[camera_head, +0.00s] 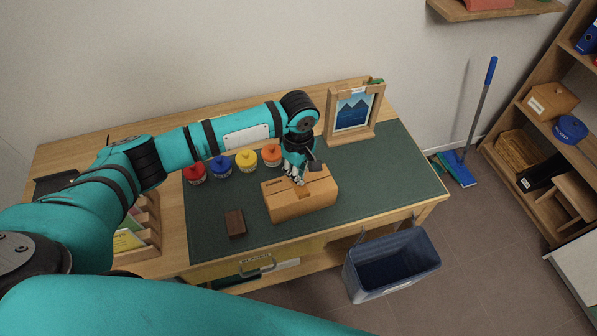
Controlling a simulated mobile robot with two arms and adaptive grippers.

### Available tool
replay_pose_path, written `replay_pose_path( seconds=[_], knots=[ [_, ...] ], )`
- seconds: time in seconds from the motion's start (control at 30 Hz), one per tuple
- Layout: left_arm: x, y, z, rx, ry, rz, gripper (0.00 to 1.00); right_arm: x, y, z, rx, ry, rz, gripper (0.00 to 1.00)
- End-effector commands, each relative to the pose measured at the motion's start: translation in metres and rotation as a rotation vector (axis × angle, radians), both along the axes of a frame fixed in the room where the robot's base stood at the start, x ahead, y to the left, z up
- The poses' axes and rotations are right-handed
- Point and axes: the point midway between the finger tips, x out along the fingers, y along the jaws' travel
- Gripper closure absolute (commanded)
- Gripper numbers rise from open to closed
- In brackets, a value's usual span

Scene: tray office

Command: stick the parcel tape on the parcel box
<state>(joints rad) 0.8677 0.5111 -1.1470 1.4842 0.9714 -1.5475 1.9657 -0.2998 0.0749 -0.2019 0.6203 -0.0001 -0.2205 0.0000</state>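The parcel box (302,205), a light-brown closed carton, sits on the green desk mat near the front edge. My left gripper (295,179) points down at the top of the box, at its left and middle part. Its fingers are small here and overlap the box lid, so I cannot tell if they touch it or hold anything. A small dark piece (316,166) shows beside the gripper; I cannot tell if it is part of the gripper. I cannot make out the parcel tape clearly. My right gripper is out of view.
Several coloured jars, including a red one (195,174), stand left of the box. A dark brown block (235,223) lies on the mat (395,180). A framed picture (354,111) stands behind. A blue-grey bin (392,268) is below the front edge. The mat's right side is clear.

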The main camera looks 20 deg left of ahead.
Motion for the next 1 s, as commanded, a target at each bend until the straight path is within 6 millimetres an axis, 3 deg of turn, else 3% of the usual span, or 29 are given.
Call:
replay_pose_path(
  seconds=[1.0],
  knots=[
    [0.0,0.0,-0.016,0.0,0.0,0.0,1.0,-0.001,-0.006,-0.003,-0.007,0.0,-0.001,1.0]
  ],
)
